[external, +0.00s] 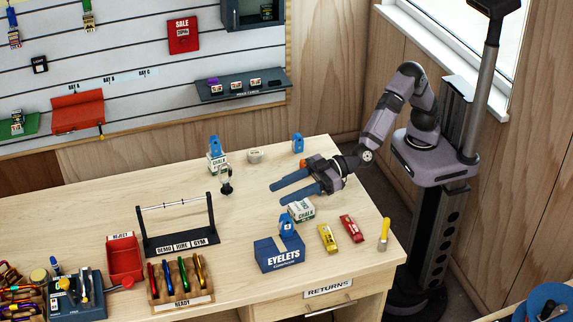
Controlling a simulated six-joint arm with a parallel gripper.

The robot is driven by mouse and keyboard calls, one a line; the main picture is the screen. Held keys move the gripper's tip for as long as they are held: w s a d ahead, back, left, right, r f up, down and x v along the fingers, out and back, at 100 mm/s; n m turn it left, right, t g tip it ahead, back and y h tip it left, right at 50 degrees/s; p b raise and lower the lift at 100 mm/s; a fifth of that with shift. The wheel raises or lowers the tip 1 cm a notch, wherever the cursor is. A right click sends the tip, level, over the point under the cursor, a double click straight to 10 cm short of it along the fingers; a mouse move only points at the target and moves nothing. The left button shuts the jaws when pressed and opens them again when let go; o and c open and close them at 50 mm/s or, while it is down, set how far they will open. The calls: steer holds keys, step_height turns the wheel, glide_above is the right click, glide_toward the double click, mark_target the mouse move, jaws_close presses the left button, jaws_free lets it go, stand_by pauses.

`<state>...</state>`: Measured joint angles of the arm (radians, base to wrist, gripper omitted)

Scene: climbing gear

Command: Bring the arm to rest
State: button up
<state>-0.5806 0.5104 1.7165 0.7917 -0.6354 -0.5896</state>
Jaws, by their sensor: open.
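My gripper (292,183) is open, with its two blue fingers apart and pointing left. It is above the right part of the wooden table (225,255), and nothing shows between the fingers. My arm reaches in from the column at the right. A white and green chalk box (302,210) stands just below and in front of the gripper. A dark blue eyelets box (279,254) with a blue item (287,226) on top is nearer the front edge.
Another chalk box (216,161) and a small blue item (297,143) stand behind the gripper. Yellow (328,238) and red (352,228) items lie at the right. A labelled rack (181,240), red reject tray (125,260) and ready rack (180,290) are left. The table's middle is largely clear.

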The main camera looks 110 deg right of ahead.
steer(key=s+d+f+g+p, duration=0.3)
steer(key=s+d+g, duration=0.25)
steer(key=d, duration=0.65)
steer(key=s+d+f+g, duration=0.2)
steer(key=s+d+f, duration=0.1)
steer(key=s, duration=0.3)
steer(key=s+d+f+g+h, duration=0.1)
steer(key=s+d+f+g, duration=0.1)
steer(key=s+d, duration=0.3)
steer(key=s+d+f+m+g, duration=0.1)
steer(key=s+d+f, duration=0.3)
steer(key=s, duration=0.5)
steer(key=shift+s+d+f+g+h, duration=0.1)
steer(key=shift+d+f+g+h, duration=0.2)
steer(key=shift+d+g, duration=0.35)
steer(key=s+d+f+g+b, duration=0.1)
steer(key=s+f+g, duration=0.3)
steer(key=s, duration=0.9)
steer(key=shift+s+d+f+h, duration=0.3)
steer(key=shift+d+f, duration=0.2)
steer(key=shift+d, duration=0.1)
steer(key=shift+o, duration=0.4)
steer(key=shift+w, duration=0.1)
